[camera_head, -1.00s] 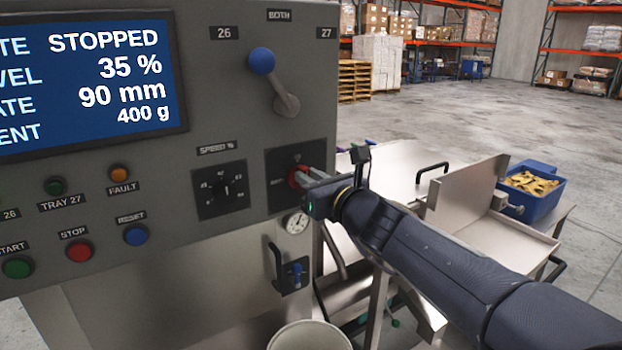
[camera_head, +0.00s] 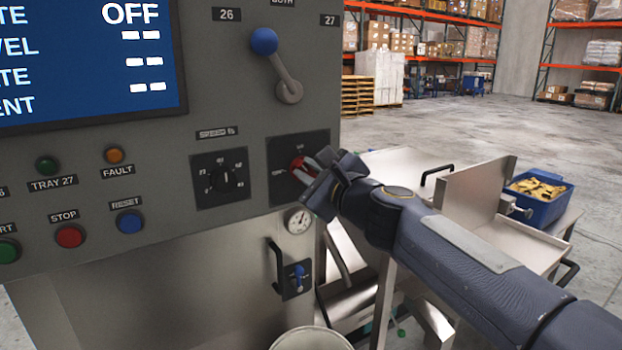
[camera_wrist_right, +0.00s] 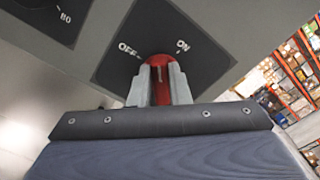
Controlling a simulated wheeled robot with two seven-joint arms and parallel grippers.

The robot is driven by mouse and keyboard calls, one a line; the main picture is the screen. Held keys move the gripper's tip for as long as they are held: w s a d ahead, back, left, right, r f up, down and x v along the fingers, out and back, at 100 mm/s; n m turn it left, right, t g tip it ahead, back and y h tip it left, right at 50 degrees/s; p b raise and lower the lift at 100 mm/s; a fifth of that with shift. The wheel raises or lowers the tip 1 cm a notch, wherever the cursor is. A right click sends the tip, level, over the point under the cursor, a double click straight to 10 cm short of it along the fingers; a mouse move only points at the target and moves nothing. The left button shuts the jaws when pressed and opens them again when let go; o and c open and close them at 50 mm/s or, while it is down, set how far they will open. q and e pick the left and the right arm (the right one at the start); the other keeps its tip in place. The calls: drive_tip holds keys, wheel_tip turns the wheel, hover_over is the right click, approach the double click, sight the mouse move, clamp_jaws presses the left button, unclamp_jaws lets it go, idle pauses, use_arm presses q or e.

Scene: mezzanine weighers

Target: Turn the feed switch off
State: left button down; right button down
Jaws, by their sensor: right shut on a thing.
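The feed switch is a red rotary knob (camera_head: 297,165) on a dark square plate on the grey control panel. In the right wrist view the red knob (camera_wrist_right: 159,75) sits between the words OFF and ON. My right gripper (camera_head: 312,168) is shut on the knob, one finger on each side of it. Its fingers also show in the right wrist view (camera_wrist_right: 160,86). The fingers hide part of the knob, so its exact pointing is hard to tell. The panel screen (camera_head: 85,60) reads OFF on its top line, with dashes below. My left gripper is not in view.
A blue-knobbed lever (camera_head: 277,68) is above the switch. A speed dial (camera_head: 222,178) is to its left, with several buttons farther left. Metal trays stand at right.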

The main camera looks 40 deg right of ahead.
drive_tip(key=shift+a+f+n+b, duration=0.15)
drive_tip(key=shift+n+b, duration=0.35)
drive_tip(key=shift+n, duration=1.15)
drive_tip(key=shift+f+n+b, duration=0.25)
drive_tip(key=shift+n+b, duration=0.2)
drive_tip(key=shift+n, duration=1.15)
drive_tip(key=shift+a+f+n+b, duration=0.15)
drive_tip(key=shift+n+b, duration=0.35)
drive_tip(key=shift+n, duration=1.15)
drive_tip(key=c, duration=1.4)
unclamp_jaws()
drive_tip(key=shift+o, duration=0.2)
drive_tip(key=shift+s, duration=0.1)
drive_tip(key=s, duration=0.7)
drive_tip(key=shift+s+a, duration=0.3)
drive_tip(key=shift+a, duration=0.05)
drive_tip(key=shift+f, duration=0.1)
